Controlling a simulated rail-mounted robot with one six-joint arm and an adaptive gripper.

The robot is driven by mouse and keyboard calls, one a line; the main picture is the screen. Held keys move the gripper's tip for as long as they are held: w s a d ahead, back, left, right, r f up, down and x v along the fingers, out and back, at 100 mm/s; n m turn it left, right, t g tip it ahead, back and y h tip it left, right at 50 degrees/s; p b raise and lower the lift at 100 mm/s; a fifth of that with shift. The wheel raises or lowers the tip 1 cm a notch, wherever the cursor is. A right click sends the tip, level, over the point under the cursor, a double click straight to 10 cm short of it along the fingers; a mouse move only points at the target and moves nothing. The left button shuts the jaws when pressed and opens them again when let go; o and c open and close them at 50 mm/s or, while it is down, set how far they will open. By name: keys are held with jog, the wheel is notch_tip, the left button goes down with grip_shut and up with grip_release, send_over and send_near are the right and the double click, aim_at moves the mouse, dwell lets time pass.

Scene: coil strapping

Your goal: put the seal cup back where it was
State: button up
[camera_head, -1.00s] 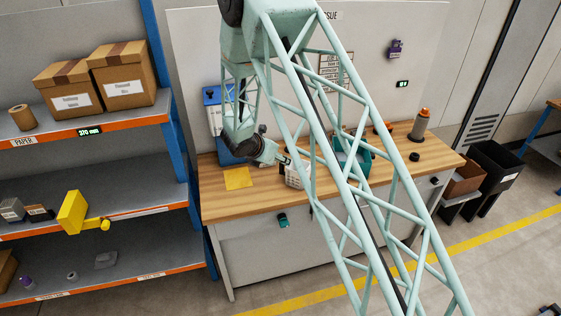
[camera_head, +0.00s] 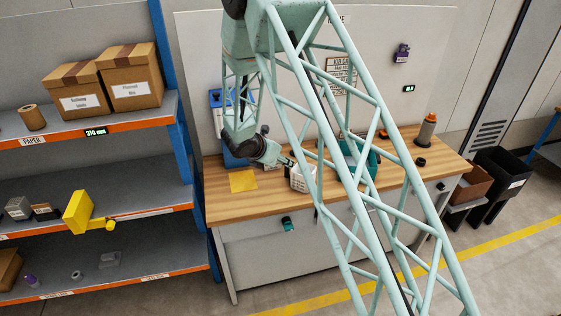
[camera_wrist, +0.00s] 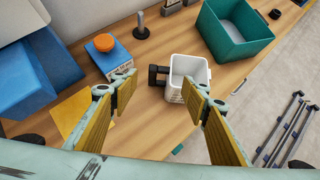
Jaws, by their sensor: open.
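The seal cup looks to be the white square cup (camera_wrist: 187,90) with a black handle (camera_wrist: 156,76) on its left side. It stands upright on the wooden workbench (camera_wrist: 150,128) in the wrist view. It also shows in the head view as a white basket-like cup (camera_head: 300,182), partly behind my arm. My gripper (camera_wrist: 160,92) is open, its yellow-padded fingers spread wide. The cup shows beyond and between the fingers, nearer the right finger, with nothing held. In the head view my gripper (camera_head: 289,162) is just above and left of the cup.
A teal bin (camera_wrist: 262,42) stands beyond and right of the cup. A blue device with an orange round top (camera_wrist: 104,43), a dark post (camera_wrist: 141,28) and a yellow sheet (camera_wrist: 75,116) lie to the left. Shelves (camera_head: 95,220) stand left of the bench.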

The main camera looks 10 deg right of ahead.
dwell(0.3)
jog(key=s+d+r+m+g+h, duration=0.1)
jog(key=s+d+r+m, duration=0.35)
jog(key=r, duration=0.55)
jog(key=s+d+r+m, duration=0.3)
jog(key=s+d+r, duration=0.3)
jog(key=r, duration=0.3)
jog(key=s+d+r+m+g, duration=0.1)
jog(key=s+d+r+m, duration=0.25)
jog(key=s+r, duration=0.3)
jog(key=s+d+r+m+g, duration=0.1)
jog(key=s+d+r+m, duration=0.1)
jog(key=s+r+m, duration=0.35)
jog(key=s+r+m+g+y, duration=0.1)
jog(key=s+r+m, duration=0.25)
jog(key=s, duration=0.75)
jog(key=s+r+m+y, duration=0.2)
jog(key=s+r, duration=0.2)
jog(key=s, duration=0.8)
jog(key=s+a+m+y, duration=0.1)
jog(key=s+a+m, duration=0.2)
jog(key=s, duration=0.6)
jog(key=s+a+m+y, duration=0.2)
jog(key=s+a+m, duration=0.1)
jog(key=s, duration=0.6)
jog(key=shift+a+r+t+y, duration=0.3)
jog(key=shift+a+t, duration=0.1)
jog(key=shift+a, duration=0.45)
